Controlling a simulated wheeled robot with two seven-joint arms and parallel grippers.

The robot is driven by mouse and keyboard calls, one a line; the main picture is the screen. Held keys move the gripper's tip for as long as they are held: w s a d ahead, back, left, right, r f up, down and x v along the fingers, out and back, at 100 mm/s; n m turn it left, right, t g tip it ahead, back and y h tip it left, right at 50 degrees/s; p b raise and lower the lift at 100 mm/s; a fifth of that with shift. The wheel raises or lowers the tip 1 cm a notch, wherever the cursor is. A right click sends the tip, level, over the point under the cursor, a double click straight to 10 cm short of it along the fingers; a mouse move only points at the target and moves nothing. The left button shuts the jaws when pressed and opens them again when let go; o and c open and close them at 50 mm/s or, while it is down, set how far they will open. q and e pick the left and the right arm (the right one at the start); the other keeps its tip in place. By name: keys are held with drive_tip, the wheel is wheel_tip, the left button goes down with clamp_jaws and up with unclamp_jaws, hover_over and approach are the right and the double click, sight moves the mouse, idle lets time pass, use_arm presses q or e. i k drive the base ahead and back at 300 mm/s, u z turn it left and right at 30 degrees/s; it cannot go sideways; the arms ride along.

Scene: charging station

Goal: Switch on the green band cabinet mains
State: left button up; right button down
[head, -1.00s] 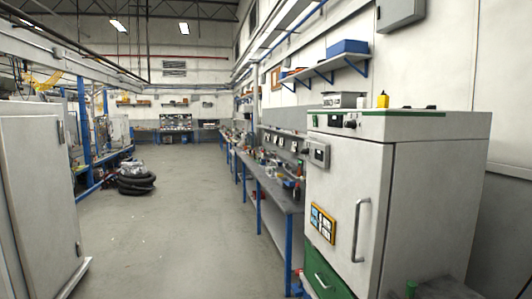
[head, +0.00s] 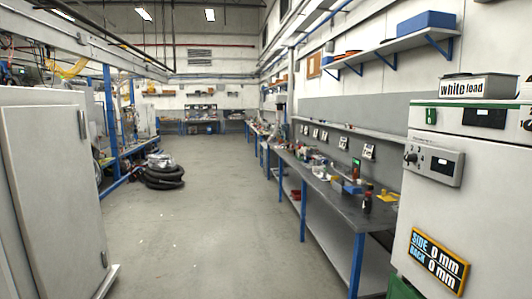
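A white cabinet with a green band (head: 455,104) along its top edge stands at the right in the head view, cut off by the right edge. On its upper front is a grey control box (head: 433,162) with a dark knob at its left and a small dark display. Dark and green panels (head: 483,117) are set just under the band. A yellow-framed sign (head: 439,261) lower on the front reads "SIDE 0 mm BACK 0 mm". I cannot tell which part is the mains switch or its position. Neither of my grippers is in view.
A grey box (head: 478,87) labelled "white load" stands on the cabinet. A cluttered workbench (head: 330,199) with blue legs runs back along the right. Another pale cabinet (head: 55,190) stands at the left. Black coiled hoses (head: 164,176) lie further back. The floor (head: 225,220) between is clear.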

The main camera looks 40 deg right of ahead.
sight(430, 112)
drive_tip(key=z, duration=0.05)
drive_tip(key=i, duration=2.3)
drive_tip(key=z, duration=0.9)
drive_tip(key=i, duration=1)
drive_tip(key=z, duration=1.8)
drive_tip(key=i, duration=0.75)
drive_tip(key=z, duration=0.55)
